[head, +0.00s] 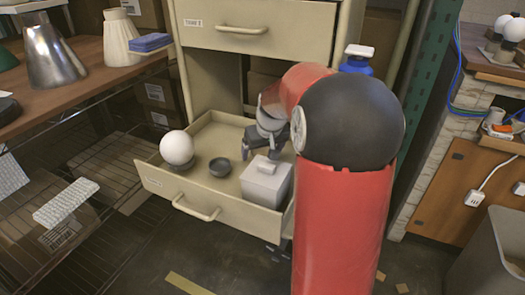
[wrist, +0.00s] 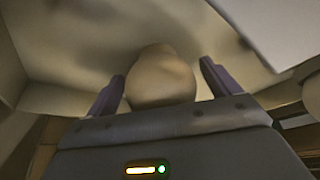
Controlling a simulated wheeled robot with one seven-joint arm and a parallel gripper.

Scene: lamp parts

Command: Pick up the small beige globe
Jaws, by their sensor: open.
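The small beige globe (wrist: 160,82) shows in the wrist view between the two dark fingers of my gripper (wrist: 162,75). It is rounded, with a narrower top end. Thin gaps show between the globe and the fingers, so the gripper is open around it. In the head view my gripper (head: 260,151) points down into the open drawer (head: 163,183), near its back right. I cannot make out the beige globe in the head view; my arm and gripper cover that part.
In the drawer are a large white globe (head: 177,148) at left, a small dark bowl (head: 220,167) and a grey lidded box (head: 266,182) in front of my gripper. A closed upper drawer (head: 255,22) is above. A wooden bench (head: 85,85) with lampshades stands left.

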